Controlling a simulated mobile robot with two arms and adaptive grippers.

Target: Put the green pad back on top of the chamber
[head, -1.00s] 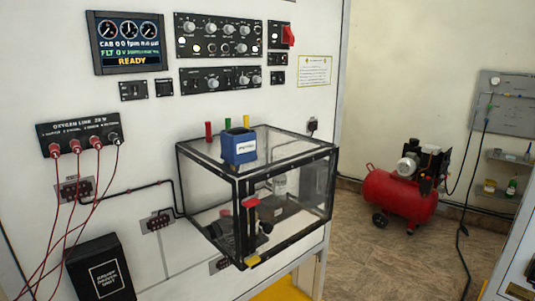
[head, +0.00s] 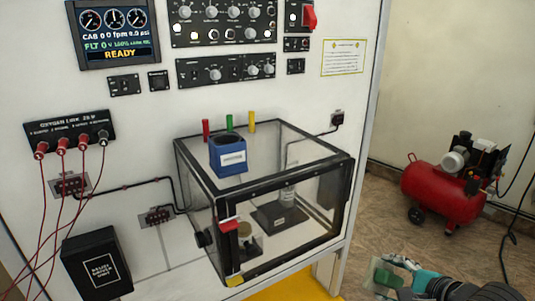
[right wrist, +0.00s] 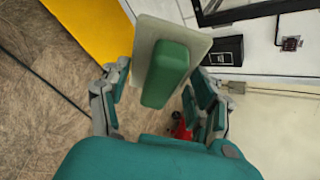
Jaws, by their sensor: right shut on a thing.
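The chamber (head: 295,219) is a clear box with a black frame, mounted on the front of the white panel. A blue block with a white label (head: 228,157) sits on its clear top; the top to the right of the block is bare. My right gripper (head: 405,281) is at the lower right of the head view, below and to the right of the chamber and apart from it. It is shut on the green pad (head: 388,277), a green block on a pale flat plate. In the right wrist view the green pad (right wrist: 165,73) shows between the fingers. My left gripper is not in view.
Red, green (head: 229,122) and yellow pegs stand at the back of the chamber top. Red cables (head: 45,200) hang at the left, near a black box (head: 97,264). A red compressor (head: 440,195) stands on the floor at right. A yellow surface (head: 285,284) lies below the chamber.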

